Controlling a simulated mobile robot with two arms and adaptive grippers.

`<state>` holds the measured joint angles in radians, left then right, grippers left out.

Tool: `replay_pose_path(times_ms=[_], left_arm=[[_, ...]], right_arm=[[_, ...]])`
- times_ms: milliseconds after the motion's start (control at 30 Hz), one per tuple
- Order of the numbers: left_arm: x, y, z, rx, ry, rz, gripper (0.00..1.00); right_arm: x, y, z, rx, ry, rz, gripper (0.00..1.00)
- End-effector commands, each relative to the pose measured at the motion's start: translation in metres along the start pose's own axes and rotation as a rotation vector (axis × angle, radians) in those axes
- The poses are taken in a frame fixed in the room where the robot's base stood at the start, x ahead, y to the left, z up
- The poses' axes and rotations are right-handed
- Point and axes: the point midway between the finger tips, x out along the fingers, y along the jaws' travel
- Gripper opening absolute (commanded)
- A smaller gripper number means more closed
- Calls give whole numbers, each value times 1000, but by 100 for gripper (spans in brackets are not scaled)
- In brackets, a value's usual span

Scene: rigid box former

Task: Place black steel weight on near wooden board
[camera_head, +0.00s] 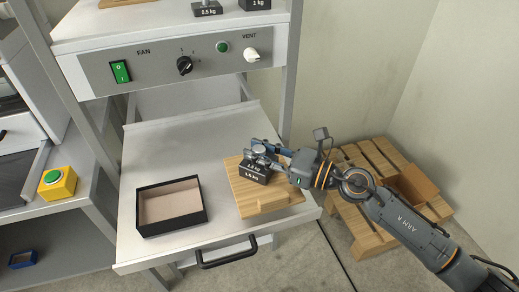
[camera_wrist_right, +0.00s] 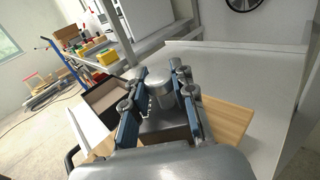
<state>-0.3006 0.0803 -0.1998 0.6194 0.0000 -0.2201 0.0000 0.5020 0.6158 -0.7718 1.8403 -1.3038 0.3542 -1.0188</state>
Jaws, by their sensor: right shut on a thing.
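The black steel weight (camera_head: 255,174), with white kg markings and a silver knob, is at the middle of the near wooden board (camera_head: 246,204). The board lies on the right half of the pulled-out grey drawer tray. My right gripper (camera_head: 266,151) reaches in from the right and is shut on the weight's knob. In the right wrist view, the fingers (camera_wrist_right: 160,82) flank the silver knob, with the dark weight (camera_wrist_right: 165,128) below over the board (camera_wrist_right: 225,122). The weight looks upright; whether its base touches the board I cannot tell. My left gripper is out of view.
An open black box (camera_head: 171,222) with a beige inside stands left of the board on the tray (camera_head: 140,160). A black handle (camera_head: 226,258) is on the tray's front. Above is a control panel (camera_head: 150,65), with more weights (camera_head: 207,8) on top. A wooden pallet (camera_head: 365,165) stands at right.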

Motion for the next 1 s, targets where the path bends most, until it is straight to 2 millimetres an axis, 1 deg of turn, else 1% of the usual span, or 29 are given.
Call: replay_pose_path(times_ms=[33,67,100,133,500,567,800,900,1000], left_arm=[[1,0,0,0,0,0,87],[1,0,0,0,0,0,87],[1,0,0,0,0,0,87],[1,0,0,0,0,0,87],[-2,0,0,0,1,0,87],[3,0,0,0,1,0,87],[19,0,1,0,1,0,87],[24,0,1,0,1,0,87],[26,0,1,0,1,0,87]], right_arm=[[0,0,-1,0,0,0,29],[0,0,-1,0,0,0,35],[0,0,-1,0,1,0,44],[0,0,-1,0,1,0,48],[-2,0,2,0,1,-1,48],[-10,-1,-2,0,3,-3,48],[-51,0,-4,0,4,-2,48],[-64,-1,-3,0,2,-3,48],[-72,0,-1,0,1,-1,48]])
